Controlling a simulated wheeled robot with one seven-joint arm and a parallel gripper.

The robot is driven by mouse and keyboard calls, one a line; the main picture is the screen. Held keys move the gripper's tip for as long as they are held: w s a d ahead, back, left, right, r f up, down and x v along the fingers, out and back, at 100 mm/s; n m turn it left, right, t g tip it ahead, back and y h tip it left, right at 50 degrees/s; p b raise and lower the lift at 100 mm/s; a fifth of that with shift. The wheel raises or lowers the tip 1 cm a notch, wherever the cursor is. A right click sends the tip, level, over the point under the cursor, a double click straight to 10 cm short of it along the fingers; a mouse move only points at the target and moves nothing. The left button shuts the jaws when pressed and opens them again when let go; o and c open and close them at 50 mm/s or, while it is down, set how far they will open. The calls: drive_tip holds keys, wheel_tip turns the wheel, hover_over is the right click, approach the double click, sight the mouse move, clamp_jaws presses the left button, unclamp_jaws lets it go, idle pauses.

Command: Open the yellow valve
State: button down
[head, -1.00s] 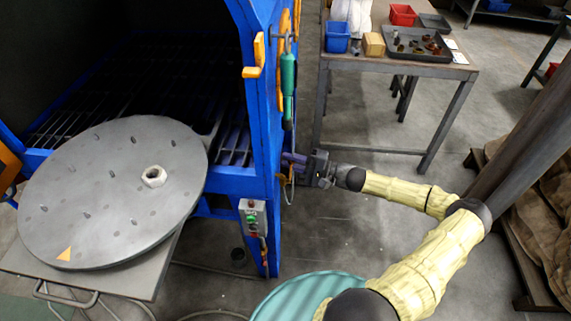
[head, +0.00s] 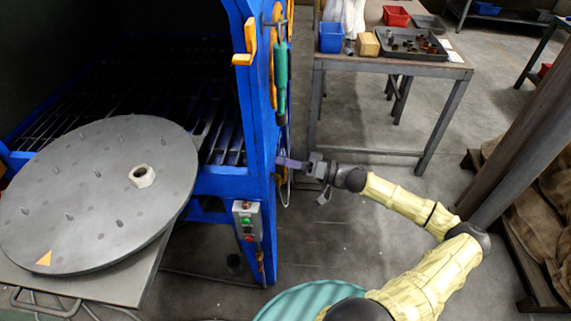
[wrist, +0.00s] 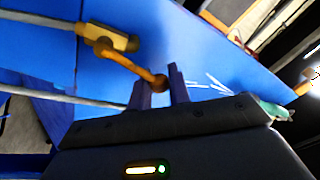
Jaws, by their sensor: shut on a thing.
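The yellow valve (wrist: 107,38) is in the wrist view, with its yellow-orange lever (wrist: 135,66) slanting down to the right from the valve body. A grey pipe runs from the body along the blue panel. My gripper (wrist: 160,80) has its two purple fingers on either side of the lever's rounded end and is shut on it. In the head view my gripper (head: 285,162) reaches from the right to the side of the blue blaster cabinet (head: 258,190). The valve itself cannot be made out clearly there.
A control box (head: 246,221) with buttons is on the cabinet front. A round grey turntable (head: 95,190) sticks out at left. A table (head: 392,65) with bins stands behind my arm. A teal drum (head: 290,303) is at the bottom. The floor between cabinet and table is clear.

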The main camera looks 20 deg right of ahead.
drive_tip(key=shift+s+a+n+g+b, duration=0.2)
drive_tip(key=shift+s+n+g+b, duration=0.3)
drive_tip(key=shift+n, duration=0.7)
drive_tip(key=shift+s, duration=0.1)
drive_tip(key=c, duration=1.3)
unclamp_jaws()
drive_tip(key=shift+c, duration=0.2)
drive_tip(key=shift+d, duration=0.1)
drive_tip(key=v, duration=1.7)
drive_tip(key=shift+s+f, duration=0.2)
drive_tip(key=shift+f, duration=0.1)
